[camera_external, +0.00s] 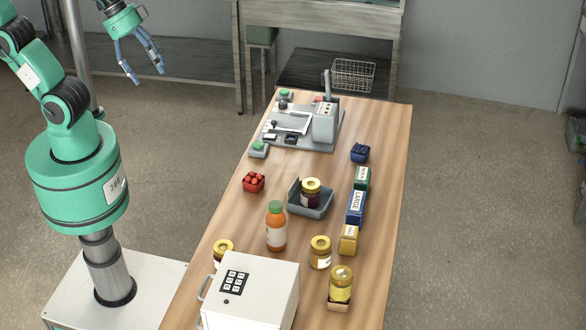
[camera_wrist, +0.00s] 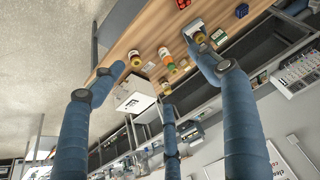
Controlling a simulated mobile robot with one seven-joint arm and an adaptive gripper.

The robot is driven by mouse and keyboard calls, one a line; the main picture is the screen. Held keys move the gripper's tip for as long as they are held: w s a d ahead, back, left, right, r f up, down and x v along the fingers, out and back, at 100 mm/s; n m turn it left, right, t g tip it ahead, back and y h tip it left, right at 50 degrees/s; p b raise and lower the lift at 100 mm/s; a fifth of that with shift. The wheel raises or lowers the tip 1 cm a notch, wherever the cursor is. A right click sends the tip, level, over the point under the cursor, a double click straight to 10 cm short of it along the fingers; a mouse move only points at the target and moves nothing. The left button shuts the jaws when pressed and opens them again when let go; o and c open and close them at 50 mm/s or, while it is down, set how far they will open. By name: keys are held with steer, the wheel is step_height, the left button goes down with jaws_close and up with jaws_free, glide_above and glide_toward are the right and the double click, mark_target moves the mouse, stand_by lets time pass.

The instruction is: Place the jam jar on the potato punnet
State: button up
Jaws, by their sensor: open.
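My gripper (camera_external: 149,76) hangs open and empty at the upper left in the external view, off the table's left side. Its spread blue fingers also fill much of the wrist view. A dark purple jar with a yellow lid (camera_external: 311,192), which looks like the jam jar, stands upright in a grey-blue tray (camera_external: 318,213) mid-table. I cannot clearly make out a potato punnet. A small brown box (camera_external: 338,306) at the front right has a yellow jar (camera_external: 341,284) on or in it; its contents are hidden. The grey-blue tray also shows in the wrist view (camera_wrist: 192,28).
An orange bottle (camera_external: 276,232), a brownish jar (camera_external: 320,255), another jar (camera_external: 222,247) and a white keypad box (camera_external: 262,283) crowd the front. A red punnet (camera_external: 253,183), a blue punnet (camera_external: 360,153) and several small boxes flank the tray. Equipment (camera_external: 303,123) stands at the back.

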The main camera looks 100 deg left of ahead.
steer(key=s, duration=0.1)
steer(key=s+f, duration=0.1)
steer(key=s, duration=0.1)
steer(key=s+a, duration=0.1)
steer(key=shift+s+f, duration=0.3)
steer(key=shift+f, duration=0.05)
step_height(320, 180, down, 8)
steer(key=b, duration=0.8)
steer(key=shift+f+b, duration=0.25)
steer(key=shift+b, duration=0.05)
